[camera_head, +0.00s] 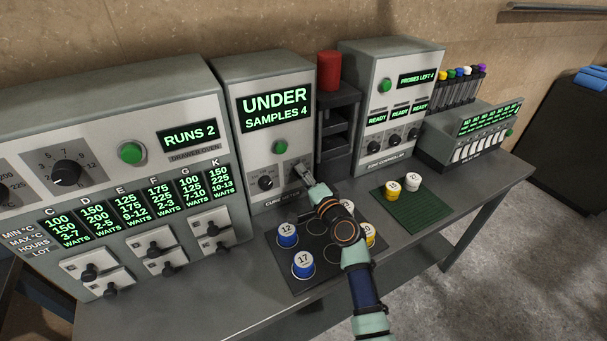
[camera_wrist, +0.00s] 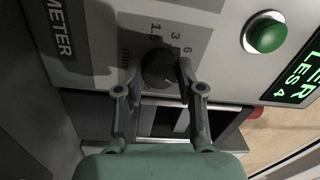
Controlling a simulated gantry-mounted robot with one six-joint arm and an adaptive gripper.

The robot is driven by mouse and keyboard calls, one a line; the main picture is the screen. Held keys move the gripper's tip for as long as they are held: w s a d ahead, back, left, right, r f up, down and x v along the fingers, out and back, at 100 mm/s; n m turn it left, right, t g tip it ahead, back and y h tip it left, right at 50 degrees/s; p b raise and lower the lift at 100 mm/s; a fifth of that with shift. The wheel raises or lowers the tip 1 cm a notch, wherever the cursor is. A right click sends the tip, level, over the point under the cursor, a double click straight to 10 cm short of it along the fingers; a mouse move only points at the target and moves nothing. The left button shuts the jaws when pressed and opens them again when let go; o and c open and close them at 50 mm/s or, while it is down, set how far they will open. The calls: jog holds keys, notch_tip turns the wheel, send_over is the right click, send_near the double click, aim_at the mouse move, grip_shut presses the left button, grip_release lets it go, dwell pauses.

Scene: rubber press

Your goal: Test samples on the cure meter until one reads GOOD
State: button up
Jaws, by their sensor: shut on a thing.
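The cure meter (camera_head: 228,112) stands mid-bench; its screen (camera_head: 274,107) reads UNDER, SAMPLES 4. It has a green button (camera_head: 279,147) and a dial (camera_head: 265,182). My gripper (camera_wrist: 159,68) is shut on a second black knob (camera_wrist: 160,73), marked 1.5, 3, 6 and min. In the head view the arm covers this knob. Blue samples 12 (camera_head: 287,231) and 17 (camera_head: 303,261) sit on a dark tray (camera_head: 326,240), with a yellow sample (camera_head: 369,233) and a sample (camera_head: 347,206) partly hidden by my arm. Two white-topped samples (camera_head: 392,187) (camera_head: 412,181) sit on a green mat (camera_head: 417,214).
A large console (camera_head: 110,120) with RUNS 2 and several small drawers stands left. A dark rack (camera_head: 337,140) with a red cylinder (camera_head: 329,71) on top adjoins the meter. A controller (camera_head: 372,75) and a coloured-cap rack (camera_head: 458,90) stand right.

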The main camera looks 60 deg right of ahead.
jog(key=shift+m, duration=0.9)
jog(key=shift+p, duration=0.3)
jog(key=o, duration=1.1)
jog(key=shift+o, duration=0.2)
jog(key=v, duration=1.2)
jog(key=shift+c, duration=0.2)
